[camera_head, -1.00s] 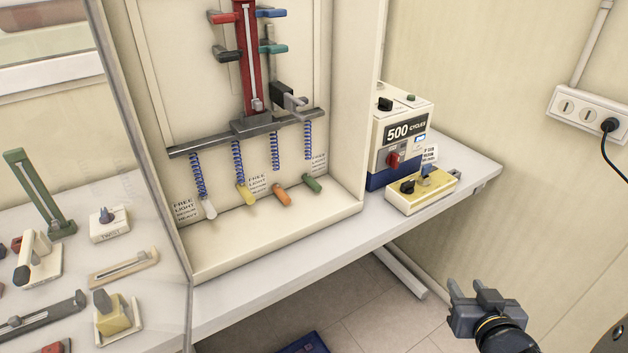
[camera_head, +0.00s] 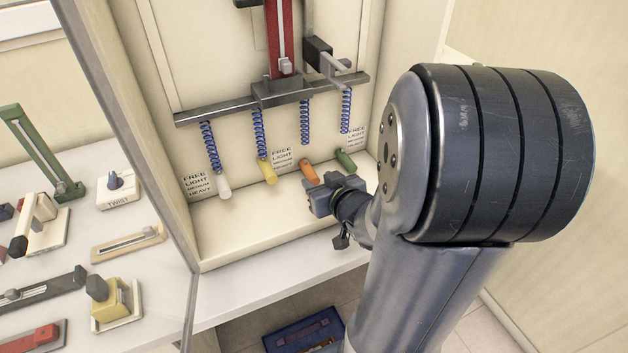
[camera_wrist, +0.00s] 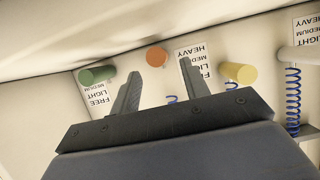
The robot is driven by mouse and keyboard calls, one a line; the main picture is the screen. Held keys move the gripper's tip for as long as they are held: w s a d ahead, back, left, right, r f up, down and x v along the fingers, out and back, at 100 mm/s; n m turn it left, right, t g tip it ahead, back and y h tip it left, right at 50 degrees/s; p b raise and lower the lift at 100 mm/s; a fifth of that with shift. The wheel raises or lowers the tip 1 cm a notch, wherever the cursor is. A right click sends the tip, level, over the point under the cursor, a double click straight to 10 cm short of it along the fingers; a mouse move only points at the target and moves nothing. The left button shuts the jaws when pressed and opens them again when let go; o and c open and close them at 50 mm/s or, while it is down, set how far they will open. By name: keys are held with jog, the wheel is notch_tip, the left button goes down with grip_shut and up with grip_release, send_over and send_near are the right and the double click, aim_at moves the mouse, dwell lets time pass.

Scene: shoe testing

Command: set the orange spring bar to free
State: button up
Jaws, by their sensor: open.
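The orange spring bar (camera_head: 309,173) is a short rounded peg under a blue spring, at the foot of the cream cabinet's back panel. In the wrist view its round orange end (camera_wrist: 156,57) shows just beyond and between my fingertips. My gripper (camera_head: 326,194) is in front of it, open and empty, with a finger on either side of its line; I cannot tell if they touch. A label with FREE, LIGHT, MEDIUM and HEAVY (camera_head: 282,160) stands to its left. Which line the bar is at, I cannot tell.
The green bar (camera_head: 345,160) stands close on the right, and the yellow bar (camera_head: 267,171) and white bar (camera_head: 224,188) on the left. A grey crossbar (camera_head: 190,118) runs above the springs. The cabinet floor (camera_head: 235,240) in front is clear.

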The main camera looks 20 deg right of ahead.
aim_at(309, 169)
jog(key=shift+x, duration=1.35)
jog(key=shift+c, duration=0.5)
grip_shut()
